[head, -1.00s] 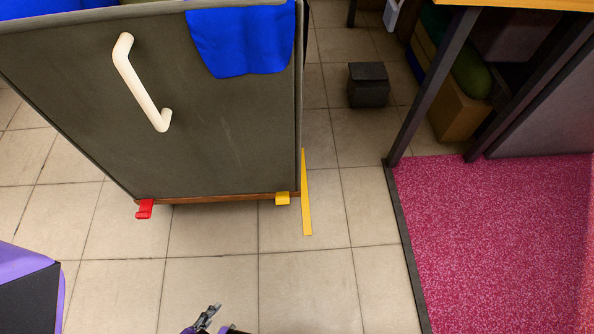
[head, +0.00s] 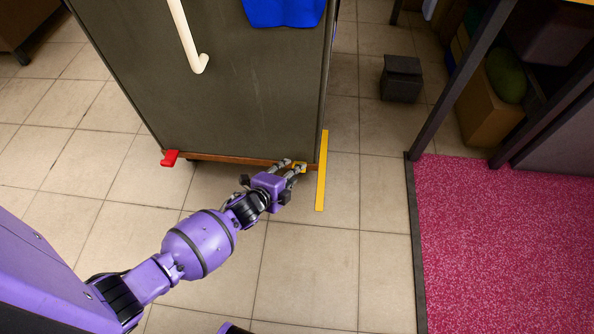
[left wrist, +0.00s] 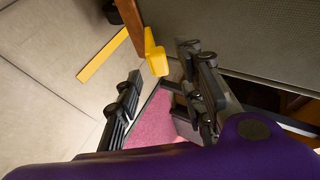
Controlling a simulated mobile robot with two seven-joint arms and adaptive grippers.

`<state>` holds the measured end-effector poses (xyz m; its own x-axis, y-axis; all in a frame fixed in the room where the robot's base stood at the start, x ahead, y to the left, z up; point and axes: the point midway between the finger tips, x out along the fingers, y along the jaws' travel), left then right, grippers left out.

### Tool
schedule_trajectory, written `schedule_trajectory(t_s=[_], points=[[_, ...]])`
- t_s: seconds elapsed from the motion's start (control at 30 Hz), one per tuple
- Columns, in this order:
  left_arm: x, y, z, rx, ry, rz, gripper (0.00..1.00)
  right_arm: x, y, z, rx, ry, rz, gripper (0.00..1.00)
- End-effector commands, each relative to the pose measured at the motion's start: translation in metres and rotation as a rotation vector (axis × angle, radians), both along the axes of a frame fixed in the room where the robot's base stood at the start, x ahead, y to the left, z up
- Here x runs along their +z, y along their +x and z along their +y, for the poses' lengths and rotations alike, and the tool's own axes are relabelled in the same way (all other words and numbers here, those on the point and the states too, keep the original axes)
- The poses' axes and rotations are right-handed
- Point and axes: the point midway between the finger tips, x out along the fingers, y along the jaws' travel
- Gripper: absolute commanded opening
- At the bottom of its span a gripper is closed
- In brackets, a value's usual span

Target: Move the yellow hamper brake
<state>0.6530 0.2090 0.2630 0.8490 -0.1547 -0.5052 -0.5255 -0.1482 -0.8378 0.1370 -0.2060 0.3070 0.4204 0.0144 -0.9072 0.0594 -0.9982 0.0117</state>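The hamper (head: 240,90) is a tall dark grey-green bin with a wooden base edge. Its yellow brake (head: 300,166) is a small tab at the bottom right corner. A red brake tab (head: 169,158) sits at the bottom left corner. My left gripper (head: 290,167) reaches the yellow brake from the front, and its fingers partly cover it. In the left wrist view the fingers are spread, with the yellow brake (left wrist: 155,54) just beyond and between the tips. I cannot tell whether they touch. My right gripper is not in view.
A yellow floor strip (head: 322,180) lies right of the hamper. A white handle (head: 187,35) and blue cloth (head: 283,10) are on the hamper. A dark box (head: 401,78) stands behind right. A pink mat (head: 500,240) lies at right under dark posts. Tiled floor in front is clear.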

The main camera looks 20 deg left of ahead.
Motion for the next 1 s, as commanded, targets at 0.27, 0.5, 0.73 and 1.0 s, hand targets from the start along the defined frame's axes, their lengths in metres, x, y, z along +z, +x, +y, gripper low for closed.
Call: schedule_trajectory(t_s=[0.27, 0.5, 0.73, 1.0], points=[[-0.02, 0.028, -0.005, 0.002, -0.002, 0.003, 0.36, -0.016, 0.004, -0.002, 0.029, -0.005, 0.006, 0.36], [-0.02, 0.032, -0.006, 0.002, -0.002, 0.002, 0.36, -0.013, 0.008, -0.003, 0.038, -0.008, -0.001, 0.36], [-0.02, 0.032, -0.006, 0.002, -0.002, 0.002, 0.18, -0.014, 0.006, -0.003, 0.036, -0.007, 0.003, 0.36], [-0.019, 0.032, -0.006, 0.002, -0.003, 0.0, 0.0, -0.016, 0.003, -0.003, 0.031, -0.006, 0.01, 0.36]])
